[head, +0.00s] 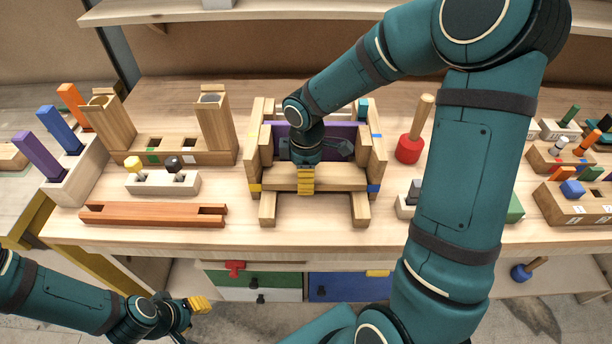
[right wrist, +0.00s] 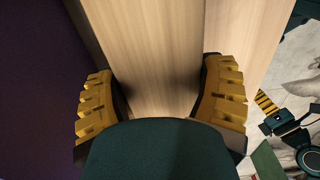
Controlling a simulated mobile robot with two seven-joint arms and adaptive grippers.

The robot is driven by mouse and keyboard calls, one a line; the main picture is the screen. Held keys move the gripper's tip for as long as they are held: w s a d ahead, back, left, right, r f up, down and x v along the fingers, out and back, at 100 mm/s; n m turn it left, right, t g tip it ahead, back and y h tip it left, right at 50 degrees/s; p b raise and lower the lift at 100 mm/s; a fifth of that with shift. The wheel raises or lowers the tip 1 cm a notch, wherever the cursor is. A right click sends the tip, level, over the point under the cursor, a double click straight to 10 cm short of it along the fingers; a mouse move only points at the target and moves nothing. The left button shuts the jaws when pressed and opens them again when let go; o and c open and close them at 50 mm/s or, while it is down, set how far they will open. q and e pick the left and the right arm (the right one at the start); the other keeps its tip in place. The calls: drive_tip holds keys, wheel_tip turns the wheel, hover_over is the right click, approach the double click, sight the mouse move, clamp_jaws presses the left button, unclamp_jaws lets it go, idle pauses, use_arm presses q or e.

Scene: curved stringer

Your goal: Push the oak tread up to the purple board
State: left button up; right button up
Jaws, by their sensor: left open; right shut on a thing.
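The oak tread (head: 343,182) is a pale wooden board lying across the wooden stringer frame (head: 256,160) at the middle of the bench. The purple board (head: 341,131) stands upright behind it, between the frame's sides. My right gripper (head: 306,181) reaches down over the tread and is shut on it. In the right wrist view, its yellow fingers (right wrist: 162,105) lie on either side of the pale wood (right wrist: 155,45), with dark purple (right wrist: 35,75) at left. My wrist hides part of the board and any gap there. My left gripper (head: 194,307) is open and empty, below the bench's front edge.
A reddish slotted beam (head: 150,215) and a white block with two pegs (head: 160,183) lie left of the frame. A red mallet (head: 409,148) stands close on the right. Wooden blocks (head: 572,200) crowd the far right. Drawers (head: 252,280) sit under the bench.

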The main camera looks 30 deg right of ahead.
drive_tip(key=shift+w+d, duration=0.35)
drive_tip(key=shift+w, duration=0.2)
drive_tip(key=o, duration=1.2)
drive_tip(key=shift+o, duration=0.2)
drive_tip(key=shift+r, duration=0.15)
